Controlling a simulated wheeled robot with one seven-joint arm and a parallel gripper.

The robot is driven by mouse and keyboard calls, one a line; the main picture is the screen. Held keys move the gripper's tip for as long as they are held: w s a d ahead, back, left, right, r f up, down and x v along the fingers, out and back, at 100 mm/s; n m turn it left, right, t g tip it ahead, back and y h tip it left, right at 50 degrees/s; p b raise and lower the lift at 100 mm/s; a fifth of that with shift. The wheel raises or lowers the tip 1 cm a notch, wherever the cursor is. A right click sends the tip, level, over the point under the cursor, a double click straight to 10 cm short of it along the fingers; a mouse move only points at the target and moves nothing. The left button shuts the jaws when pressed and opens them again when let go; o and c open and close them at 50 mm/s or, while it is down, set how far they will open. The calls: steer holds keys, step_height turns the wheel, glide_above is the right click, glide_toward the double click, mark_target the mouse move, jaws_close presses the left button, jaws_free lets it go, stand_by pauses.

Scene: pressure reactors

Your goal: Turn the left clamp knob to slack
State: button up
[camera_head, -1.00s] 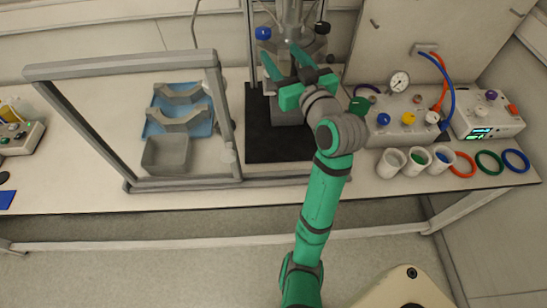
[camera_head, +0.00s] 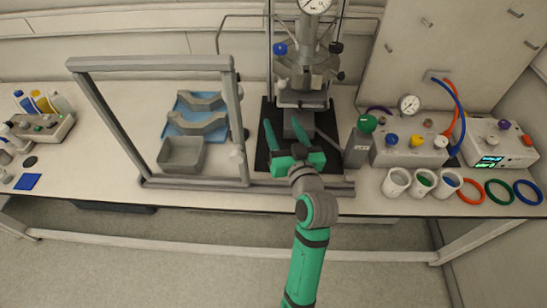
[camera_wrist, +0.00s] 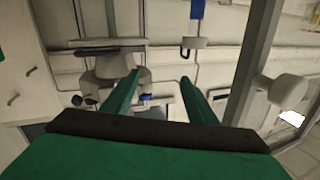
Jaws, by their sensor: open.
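The steel pressure reactor (camera_head: 302,80) stands at the back of the black mat, with a gauge on top. A blue knob (camera_head: 280,48) is on its upper left and a black knob (camera_head: 336,47) on its upper right. A small pale knob (camera_head: 283,84) sits lower on its left side; I cannot tell which of these is the left clamp knob. My gripper (camera_head: 284,122) is open and empty in front of the reactor, apart from all the knobs. In the wrist view, my gripper (camera_wrist: 160,77) shows nothing between its fingers, and the reactor (camera_wrist: 108,72) appears beyond them.
A grey frame (camera_head: 150,64) stands left of the reactor, around a blue tray (camera_head: 213,137) and a grey bin (camera_head: 181,155). A grey bottle with a green cap (camera_head: 366,124) and a gauge box (camera_head: 425,150) are on the right. White cups and coloured rings lie farther right.

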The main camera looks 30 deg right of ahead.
steer(key=s+a+f, duration=0.3)
steer(key=a+f, duration=0.1)
steer(key=f, duration=0.2)
steer(key=shift+a+f+m+g, duration=0.25)
steer(key=shift+a+m+g, duration=0.05)
steer(key=shift+a+m, duration=0.1)
